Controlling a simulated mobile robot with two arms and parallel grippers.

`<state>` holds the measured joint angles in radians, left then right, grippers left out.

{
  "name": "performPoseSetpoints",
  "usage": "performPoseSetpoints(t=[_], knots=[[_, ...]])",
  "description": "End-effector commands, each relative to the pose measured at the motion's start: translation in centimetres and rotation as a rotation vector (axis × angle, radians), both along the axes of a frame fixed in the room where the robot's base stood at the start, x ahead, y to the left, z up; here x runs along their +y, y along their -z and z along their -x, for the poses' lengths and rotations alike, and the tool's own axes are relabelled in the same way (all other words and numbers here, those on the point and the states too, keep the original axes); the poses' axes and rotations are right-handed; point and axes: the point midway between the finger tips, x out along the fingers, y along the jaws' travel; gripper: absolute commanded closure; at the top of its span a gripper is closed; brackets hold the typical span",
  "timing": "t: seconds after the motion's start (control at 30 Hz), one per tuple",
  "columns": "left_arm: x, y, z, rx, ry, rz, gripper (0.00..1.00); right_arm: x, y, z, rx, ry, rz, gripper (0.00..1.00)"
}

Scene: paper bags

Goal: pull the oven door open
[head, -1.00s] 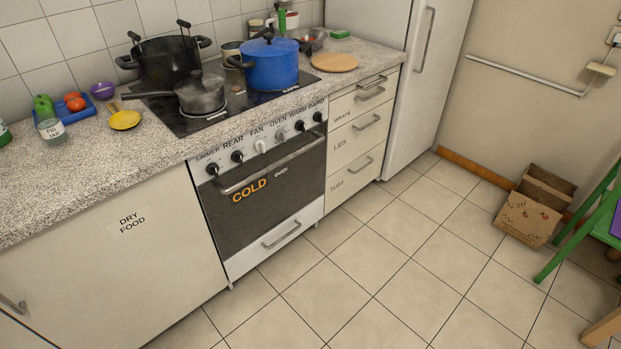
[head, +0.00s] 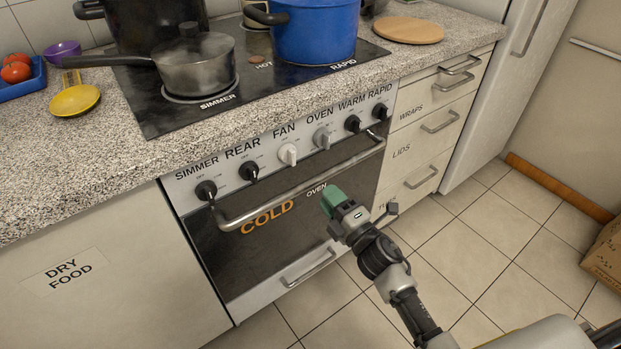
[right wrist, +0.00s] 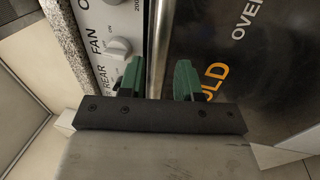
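The oven door (head: 235,262) is a dark panel marked COLD and OVEN, and it is shut. Its long metal bar handle (head: 285,193) runs across the top of the door. My right gripper (head: 332,197), with green fingers, is in front of the door near the right half of the handle. In the right wrist view, the right gripper (right wrist: 158,80) is open. The handle (right wrist: 160,45) appears between its fingers, with gaps on both sides. I cannot tell whether the fingers reach fully around the bar. My left gripper is not in view.
A row of knobs (head: 288,154) sits above the handle. A grey saucepan (head: 195,68) and a blue pot (head: 315,35) stand on the hob. A lower drawer handle (head: 308,268) is beneath the door. Tiled floor (head: 500,235) is open at right.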

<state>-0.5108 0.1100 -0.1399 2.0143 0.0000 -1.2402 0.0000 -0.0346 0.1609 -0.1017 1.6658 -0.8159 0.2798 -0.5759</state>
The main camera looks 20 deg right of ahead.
Motion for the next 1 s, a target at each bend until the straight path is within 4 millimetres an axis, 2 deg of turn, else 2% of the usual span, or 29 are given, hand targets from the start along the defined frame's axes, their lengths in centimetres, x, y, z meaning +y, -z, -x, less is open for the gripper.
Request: performPoseSetpoints(t=[0.2, 0.4, 0.8, 0.87, 1.0], knots=[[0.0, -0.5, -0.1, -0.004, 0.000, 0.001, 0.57, 1.5, -0.9, -4.1, 0.000, 0.000, -0.004, 0.66], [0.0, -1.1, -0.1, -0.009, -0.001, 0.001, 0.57, 2.3, -1.3, -6.4, 0.001, 0.000, -0.004, 0.66], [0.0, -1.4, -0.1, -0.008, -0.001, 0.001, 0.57, 2.6, -1.5, -7.2, 0.004, 0.001, -0.005, 0.66], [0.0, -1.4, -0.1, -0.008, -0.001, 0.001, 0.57, 2.6, -1.4, -7.2, 0.004, 0.001, -0.005, 0.74], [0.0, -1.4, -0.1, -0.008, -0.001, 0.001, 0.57, 2.6, -1.4, -7.2, 0.004, 0.001, -0.005, 0.95]])
